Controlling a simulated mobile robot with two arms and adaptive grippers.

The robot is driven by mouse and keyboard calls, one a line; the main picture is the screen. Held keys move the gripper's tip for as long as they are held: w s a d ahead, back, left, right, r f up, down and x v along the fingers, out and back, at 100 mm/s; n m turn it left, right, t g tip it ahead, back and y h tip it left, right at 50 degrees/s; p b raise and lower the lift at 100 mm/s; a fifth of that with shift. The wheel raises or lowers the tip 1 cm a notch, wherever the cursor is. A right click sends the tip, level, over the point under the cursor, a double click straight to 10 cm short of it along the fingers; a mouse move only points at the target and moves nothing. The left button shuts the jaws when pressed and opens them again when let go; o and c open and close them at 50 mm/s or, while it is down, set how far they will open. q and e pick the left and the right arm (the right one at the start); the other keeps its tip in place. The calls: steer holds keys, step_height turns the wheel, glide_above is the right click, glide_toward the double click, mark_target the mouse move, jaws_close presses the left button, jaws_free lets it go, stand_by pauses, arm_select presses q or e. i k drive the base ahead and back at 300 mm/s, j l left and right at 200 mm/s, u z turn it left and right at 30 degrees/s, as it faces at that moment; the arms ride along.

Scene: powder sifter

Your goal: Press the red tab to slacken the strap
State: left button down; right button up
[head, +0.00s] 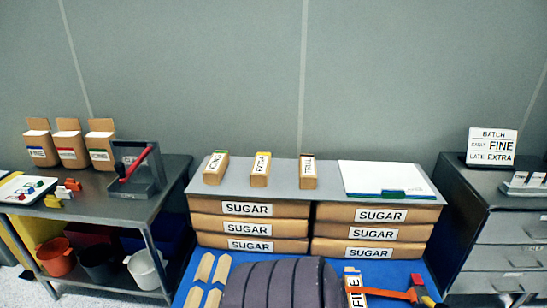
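A small red piece (417,280) sits at the right end of an orange strap-like band (388,293) on the blue surface (335,267) at the bottom right of centre. I take the red piece for the tab and the band for the strap, but both are small and partly cut off by the lower edge. The band starts beside a narrow box or card marked FINE (355,290). I cannot tell whether the band is taut or slack. Neither of my grippers is in view.
A dark ribbed shape (280,285), which I cannot identify, fills the bottom middle. Stacked SUGAR packs (250,209) stand behind under a grey shelf (320,178). A side table at left holds a grey device with a red lever (135,162). Drawers (510,256) stand at right.

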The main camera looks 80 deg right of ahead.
mark_target(417, 279)
steer(key=z, duration=4.1)
